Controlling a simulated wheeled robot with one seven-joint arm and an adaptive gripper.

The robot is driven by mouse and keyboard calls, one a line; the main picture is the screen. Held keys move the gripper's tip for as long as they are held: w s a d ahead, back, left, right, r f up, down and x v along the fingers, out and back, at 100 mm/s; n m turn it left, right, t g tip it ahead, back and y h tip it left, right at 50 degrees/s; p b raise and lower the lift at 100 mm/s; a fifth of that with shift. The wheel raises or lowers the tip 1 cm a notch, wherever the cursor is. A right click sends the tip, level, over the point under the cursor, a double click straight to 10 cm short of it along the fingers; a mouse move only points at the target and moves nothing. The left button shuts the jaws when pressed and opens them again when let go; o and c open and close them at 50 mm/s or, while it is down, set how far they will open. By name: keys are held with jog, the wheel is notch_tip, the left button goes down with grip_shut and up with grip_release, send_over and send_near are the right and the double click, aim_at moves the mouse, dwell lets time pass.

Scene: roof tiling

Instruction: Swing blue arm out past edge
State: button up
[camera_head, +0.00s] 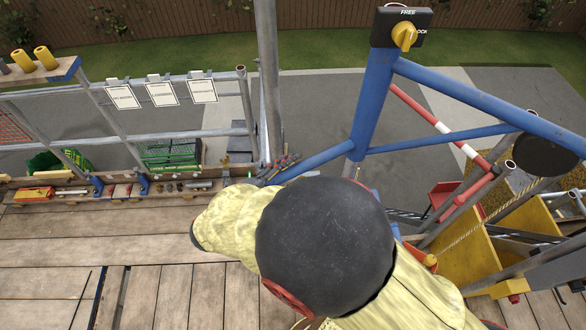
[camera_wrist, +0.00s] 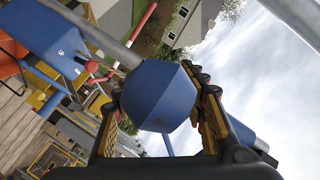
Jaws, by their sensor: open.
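The blue arm (camera_head: 372,105) is a tubular frame at the upper right of the head view. It has a thick upright post, sloping braces and a lower tube running down-left. My gripper (camera_head: 277,170) is partly hidden behind my arm, close to that tube's lower left end. In the wrist view my gripper (camera_wrist: 157,90) has its fingers apart, one on each side of a faceted blue end (camera_wrist: 158,97). I cannot tell whether the fingers touch it. A black box labelled FREE with a yellow knob (camera_head: 404,36) tops the post.
A wooden plank deck (camera_head: 110,235) lies below. Grey scaffold rails (camera_head: 130,80) with three white signs run along its far edge. A red-and-white bar (camera_head: 437,124) and a yellow chute (camera_head: 455,255) stand at right. Grey paving (camera_head: 410,160) shows beyond the edge.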

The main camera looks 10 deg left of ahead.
jog(key=shift+c, duration=1.4)
jog(key=c, duration=0.7)
grip_shut()
